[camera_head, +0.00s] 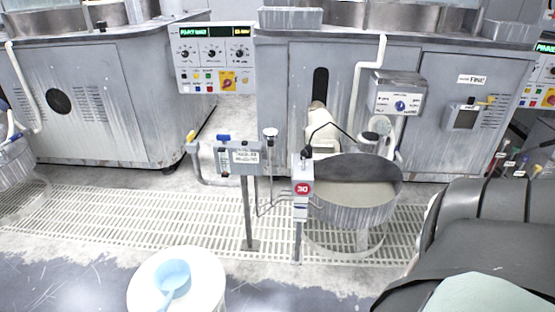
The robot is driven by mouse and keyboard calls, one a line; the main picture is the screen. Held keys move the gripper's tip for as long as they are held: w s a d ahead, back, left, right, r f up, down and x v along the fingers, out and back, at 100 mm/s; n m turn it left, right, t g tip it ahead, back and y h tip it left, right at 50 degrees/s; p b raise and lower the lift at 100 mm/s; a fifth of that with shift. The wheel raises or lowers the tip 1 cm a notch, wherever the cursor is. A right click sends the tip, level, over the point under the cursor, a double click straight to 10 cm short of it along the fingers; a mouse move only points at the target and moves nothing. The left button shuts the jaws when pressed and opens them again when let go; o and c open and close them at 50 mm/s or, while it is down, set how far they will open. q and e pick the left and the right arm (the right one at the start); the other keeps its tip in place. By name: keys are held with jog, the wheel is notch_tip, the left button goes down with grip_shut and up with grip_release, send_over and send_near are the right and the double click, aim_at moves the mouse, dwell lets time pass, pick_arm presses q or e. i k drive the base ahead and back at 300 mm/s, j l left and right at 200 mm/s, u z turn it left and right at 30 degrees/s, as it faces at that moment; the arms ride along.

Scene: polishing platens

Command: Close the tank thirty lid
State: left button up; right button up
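A round metal tank (350,212) stands right of centre, behind a post with a red round sign (302,188) that appears to read 30. The tank is open at the top. Its dark inner wall and pale grey contents (352,197) show. A small round pale part (380,125) rises behind the tank's rim; I cannot tell whether it belongs to the lid. No lid covers the tank. A large dark grey arm link, apparently of my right arm, fills the lower right. Neither gripper is in view.
A white round-topped stand (205,284) with a light blue scoop (172,276) is at the bottom. A post with a grey box (240,155) and piping stands left of the tank. Grey machine cabinets (100,105) line the back. A pale floor grating (130,215) crosses the floor.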

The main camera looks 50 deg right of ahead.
aim_at(358, 165)
jog(key=z, duration=2.1)
jog(key=i+l+u, duration=0.2)
